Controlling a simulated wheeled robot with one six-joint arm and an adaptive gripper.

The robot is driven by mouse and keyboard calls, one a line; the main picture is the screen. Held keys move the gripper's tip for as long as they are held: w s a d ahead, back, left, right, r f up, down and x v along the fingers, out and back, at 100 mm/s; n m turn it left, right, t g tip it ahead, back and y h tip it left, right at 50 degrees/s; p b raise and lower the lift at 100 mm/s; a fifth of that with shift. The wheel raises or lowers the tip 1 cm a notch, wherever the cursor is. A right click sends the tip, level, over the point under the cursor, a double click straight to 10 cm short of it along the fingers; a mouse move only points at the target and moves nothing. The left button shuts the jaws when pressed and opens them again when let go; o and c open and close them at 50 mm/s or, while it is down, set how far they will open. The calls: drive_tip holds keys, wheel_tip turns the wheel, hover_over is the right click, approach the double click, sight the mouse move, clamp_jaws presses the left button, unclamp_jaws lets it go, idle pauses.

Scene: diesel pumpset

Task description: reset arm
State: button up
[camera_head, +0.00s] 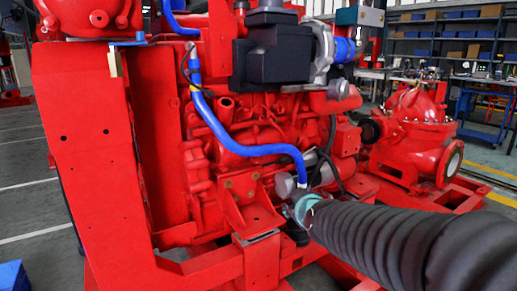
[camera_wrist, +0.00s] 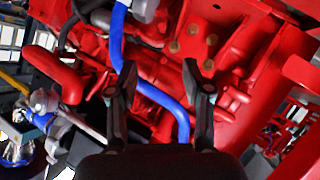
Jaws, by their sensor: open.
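My gripper (camera_wrist: 159,68) is open in the wrist view, with its two dark fingers apart and nothing clasped between them. A blue hose (camera_wrist: 160,95) runs behind the gap between the fingers; whether it touches them I cannot tell. In the head view my black ribbed arm reaches in from the lower right, ending near the lower end of the blue hose (camera_head: 225,135). The fingers cannot be made out there. The red diesel engine (camera_head: 265,115) stands behind the arm's end.
A red frame plate (camera_head: 85,140) stands at the left. A red pump (camera_head: 412,130) sits at the right on the base. A black box-shaped part (camera_head: 272,55) is high on the engine. Shelves (camera_head: 460,35) stand far back. Grey floor (camera_head: 25,190) is open at the left.

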drive_tip(key=s+d+f+m+g+p, duration=0.1)
drive_tip(key=s+d+m+g, duration=0.1)
drive_tip(key=s, duration=0.7)
drive_tip(key=s+d+f+m+g+h+p, duration=0.1)
drive_tip(key=s+d+m+g, duration=0.1)
drive_tip(key=s, duration=0.7)
drive_tip(key=s+d+f+m+g+p, duration=0.1)
drive_tip(key=s+d+m+g, duration=0.1)
drive_tip(key=s, duration=0.8)
drive_tip(key=shift+f+m+g, duration=0.3)
drive_tip(key=shift+m+g, duration=0.5)
